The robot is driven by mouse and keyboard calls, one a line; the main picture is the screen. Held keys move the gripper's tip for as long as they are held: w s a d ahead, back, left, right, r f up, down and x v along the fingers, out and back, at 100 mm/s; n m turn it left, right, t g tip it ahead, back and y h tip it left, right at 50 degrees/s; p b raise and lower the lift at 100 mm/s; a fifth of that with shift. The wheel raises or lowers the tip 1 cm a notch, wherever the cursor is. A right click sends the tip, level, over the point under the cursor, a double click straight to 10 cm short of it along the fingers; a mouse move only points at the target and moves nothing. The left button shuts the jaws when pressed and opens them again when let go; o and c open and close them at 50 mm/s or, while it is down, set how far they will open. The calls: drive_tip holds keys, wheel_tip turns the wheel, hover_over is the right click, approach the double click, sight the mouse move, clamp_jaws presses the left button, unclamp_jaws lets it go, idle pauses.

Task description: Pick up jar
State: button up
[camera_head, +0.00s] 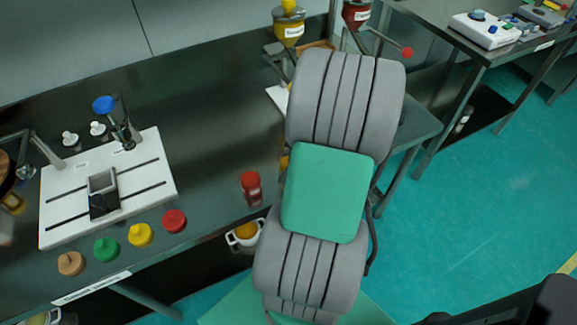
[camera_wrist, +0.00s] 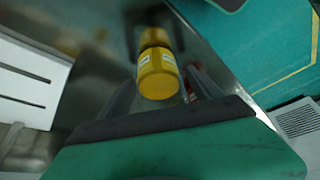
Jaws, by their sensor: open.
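A yellow jar (camera_wrist: 157,66) with a white label lies between the fingers of my gripper (camera_wrist: 160,80) in the wrist view. The gripper is open; I cannot tell whether a finger touches the jar. In the head view my arm hides the gripper and most of this jar, with only a yellow sliver (camera_head: 284,162) at the arm's left edge. A red-lidded jar (camera_head: 251,188) stands upright near the bench's front edge, left of my arm. A bit of red (camera_wrist: 194,88) shows beside the right finger in the wrist view.
A white sieve base (camera_head: 75,218) stands on the dark bench at left. Brown, green, yellow and red knobs (camera_head: 174,220) line the front edge. Labelled yellow (camera_head: 289,28) and red (camera_head: 356,13) funnels stand at the back.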

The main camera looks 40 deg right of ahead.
drive_tip(key=shift+x, duration=0.85)
drive_tip(key=shift+r, duration=0.1)
drive_tip(key=c, duration=1.4)
drive_tip(key=shift+r, duration=0.15)
drive_tip(key=shift+c, duration=0.2)
